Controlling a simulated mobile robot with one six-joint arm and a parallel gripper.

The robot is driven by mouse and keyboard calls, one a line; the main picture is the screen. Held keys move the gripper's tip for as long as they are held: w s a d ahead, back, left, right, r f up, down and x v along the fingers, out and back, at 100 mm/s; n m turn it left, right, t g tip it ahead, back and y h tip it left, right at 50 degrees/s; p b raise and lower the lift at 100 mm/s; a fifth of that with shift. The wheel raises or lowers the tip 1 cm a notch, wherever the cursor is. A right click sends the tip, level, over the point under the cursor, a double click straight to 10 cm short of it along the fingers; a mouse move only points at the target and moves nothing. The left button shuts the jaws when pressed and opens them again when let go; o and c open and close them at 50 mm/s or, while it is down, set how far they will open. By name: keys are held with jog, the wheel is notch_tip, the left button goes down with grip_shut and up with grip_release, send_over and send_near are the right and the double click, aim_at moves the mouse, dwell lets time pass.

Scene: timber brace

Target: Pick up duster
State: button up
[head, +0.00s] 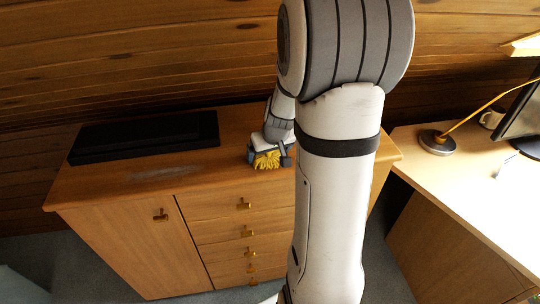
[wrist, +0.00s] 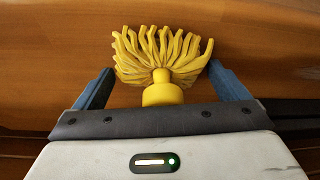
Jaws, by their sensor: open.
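The duster (wrist: 162,55) has a fan of yellow strands and a short yellow handle stub. In the wrist view it lies between the two blue fingers of my gripper (wrist: 163,85), with gaps on both sides of the handle. In the head view the yellow duster (head: 266,160) is on top of the wooden cabinet near its front edge. My gripper (head: 270,157) is open around it, low over the cabinet top. My arm hides part of the cabinet to the right. The lower end of the handle is hidden behind the gripper body in the wrist view.
A flat black case (head: 146,137) lies on the left of the wooden cabinet (head: 225,185). A desk (head: 455,190) with a lamp (head: 437,142), a mug (head: 491,118) and a monitor (head: 525,118) stands at the right. The cabinet's front left top is bare.

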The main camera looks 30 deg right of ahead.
jog(key=shift+c, duration=0.5)
jog(key=c, duration=0.9)
jog(key=shift+r, duration=0.1)
jog(key=shift+c, duration=0.2)
notch_tip(320, 180, up, 10)
jog(key=shift+f, duration=0.1)
jog(key=o, duration=0.4)
jog(key=c, duration=0.3)
jog(key=shift+s, duration=0.1)
